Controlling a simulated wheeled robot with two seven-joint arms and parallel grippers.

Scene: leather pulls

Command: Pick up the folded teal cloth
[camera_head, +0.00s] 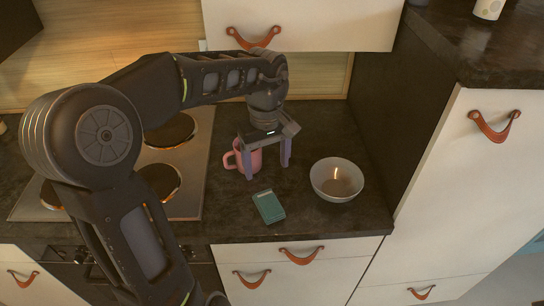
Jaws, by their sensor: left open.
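The folded teal cloth (268,206) lies flat on the dark countertop, near its front edge. It is a small dark teal rectangle, slightly turned. My left gripper (268,172) points down behind the cloth, with its two purple-grey fingers spread apart. Nothing shows between the fingers, and the gripper appears apart from the cloth. My right gripper is out of view.
A pink mug (236,157) stands just left of my left gripper, partly hidden by it. A pale bowl (337,179) stands right of the cloth. A cooktop (190,205) is on the left. A tall dark side panel (395,110) bounds the counter on the right.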

